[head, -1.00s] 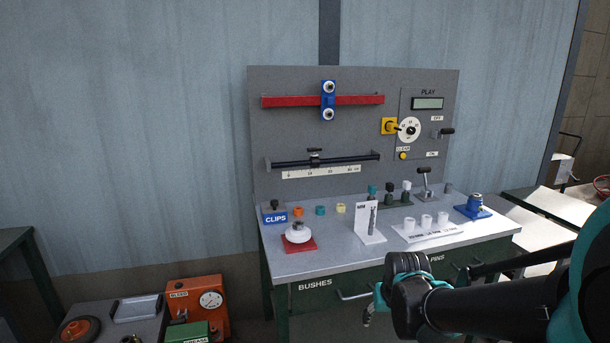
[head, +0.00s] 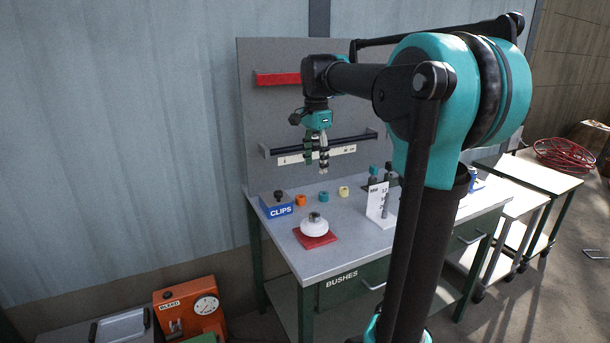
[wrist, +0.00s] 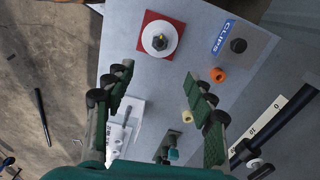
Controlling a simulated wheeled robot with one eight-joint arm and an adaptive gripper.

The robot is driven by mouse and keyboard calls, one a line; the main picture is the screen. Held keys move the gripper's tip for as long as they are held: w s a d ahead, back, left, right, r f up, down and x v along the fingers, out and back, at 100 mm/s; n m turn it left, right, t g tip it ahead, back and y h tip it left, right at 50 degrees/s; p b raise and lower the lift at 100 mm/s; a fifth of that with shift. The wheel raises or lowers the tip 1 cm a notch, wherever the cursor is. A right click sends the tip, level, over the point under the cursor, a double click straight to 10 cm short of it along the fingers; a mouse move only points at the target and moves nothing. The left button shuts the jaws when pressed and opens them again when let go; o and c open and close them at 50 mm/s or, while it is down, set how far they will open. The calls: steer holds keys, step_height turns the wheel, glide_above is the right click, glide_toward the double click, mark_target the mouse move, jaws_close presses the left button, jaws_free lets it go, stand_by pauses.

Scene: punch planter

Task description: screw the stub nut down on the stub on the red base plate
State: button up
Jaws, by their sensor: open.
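The red base plate (head: 316,243) lies on the bench near its front left edge. A white round disc (head: 306,231) sits on it. I cannot tell nut from stub at this size. My gripper (head: 316,170) points down, open and empty, above and behind the plate. In the wrist view my open gripper (wrist: 158,70) has its fingers wide apart, with the plate beyond the fingertips.
A blue CLIPS box (head: 277,206) with a dark knob is left of the plate. A white card stand (head: 377,203) is to the right. The upright panel (head: 262,115) stands at the back.

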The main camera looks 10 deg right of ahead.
mark_target(314, 216)
step_height(314, 216, down, 17)
steer(key=shift+f, duration=0.1)
stand_by(0.5)
steer(key=shift+c, duration=0.3)
steer(key=c, duration=1.2)
steer(key=m, duration=0.4)
steer(key=shift+m, duration=0.4)
steer(key=m, duration=0.3)
steer(key=shift+m, duration=0.3)
steer(key=m, duration=0.4)
steer(key=shift+m, duration=0.4)
steer(key=m, duration=0.3)
steer(key=shift+m, duration=0.3)
steer(key=o, duration=1.5)
